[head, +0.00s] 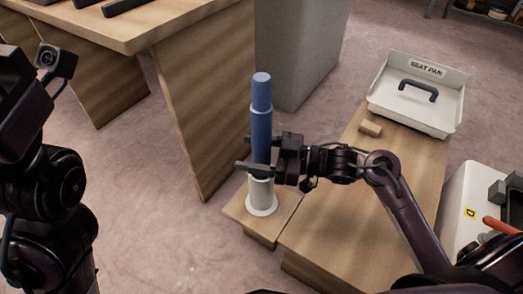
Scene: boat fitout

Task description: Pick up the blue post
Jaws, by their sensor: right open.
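The blue post (261,122) stands upright, its lower end at a white flanged round base (261,203) on a low wooden bench. It has a narrower top section. My right gripper (251,154) reaches in from the right with its fingers around the lower part of the post. It is open, and I cannot tell whether a finger touches the post. The fingers hide a little of the post. My left arm shows at the left edge, but its gripper fingers are not in view.
A white tray marked SEAT PAN (408,110) with a black handle sits on the wooden bench (330,240). A wooden table (190,100) stands behind left, a grey box (300,50) behind the post. A white case (465,195) is at right.

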